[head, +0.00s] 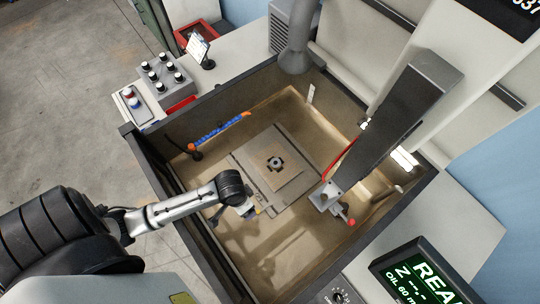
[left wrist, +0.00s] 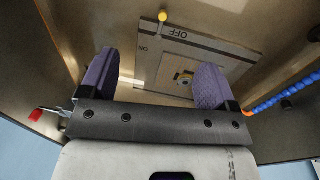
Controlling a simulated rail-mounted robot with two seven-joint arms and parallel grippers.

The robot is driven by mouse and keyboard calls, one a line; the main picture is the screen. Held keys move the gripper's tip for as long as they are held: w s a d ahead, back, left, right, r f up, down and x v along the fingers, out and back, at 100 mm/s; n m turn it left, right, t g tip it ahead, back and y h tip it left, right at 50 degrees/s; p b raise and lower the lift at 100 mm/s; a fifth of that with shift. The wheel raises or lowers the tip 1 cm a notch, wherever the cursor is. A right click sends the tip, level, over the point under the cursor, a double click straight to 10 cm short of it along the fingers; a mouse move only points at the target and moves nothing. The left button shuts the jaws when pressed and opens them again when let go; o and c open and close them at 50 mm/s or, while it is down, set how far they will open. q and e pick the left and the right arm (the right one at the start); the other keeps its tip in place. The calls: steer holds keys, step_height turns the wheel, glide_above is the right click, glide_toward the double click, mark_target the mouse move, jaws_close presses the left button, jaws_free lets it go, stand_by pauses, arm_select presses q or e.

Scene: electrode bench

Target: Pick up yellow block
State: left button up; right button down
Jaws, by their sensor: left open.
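In the head view the workpiece (head: 275,163) looks dark and notched. A yellow rounded knob (left wrist: 163,16) stands by the plate's ON/OFF edge. My left gripper (head: 241,208) is over the tank beside the plate's lower left edge in the head view, with a bit of yellow near it. In the left wrist view its purple-padded fingers (left wrist: 158,76) are apart and empty. My right gripper is out of view.
The tank (head: 163,195) has raised walls. A blue jointed hose (head: 220,130) runs along its upper left side. A dark machine head (head: 410,100) hangs at the right, near a red ball knob (head: 351,222). A control box (head: 160,78) stands outside the tank.

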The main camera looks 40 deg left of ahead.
arm_select(q)
steer(key=w+a+f+n+g+b, duration=0.25)
steer(key=w+a+f, duration=0.2)
steer(key=a, duration=0.45)
steer(key=n+t+y+b, duration=0.15)
steer(key=n+b, duration=0.45)
steer(key=b, duration=0.8)
glide_above(275, 163)
step_height(275, 163, down, 3)
steer(key=shift+t, duration=0.4)
step_height(275, 163, down, 7)
steer(key=shift+w+d, duration=0.1)
steer(key=shift+f, duration=3.15)
steer(key=c, duration=0.5)
steer(key=shift+r, duration=0.1)
steer(key=c, duration=0.8)
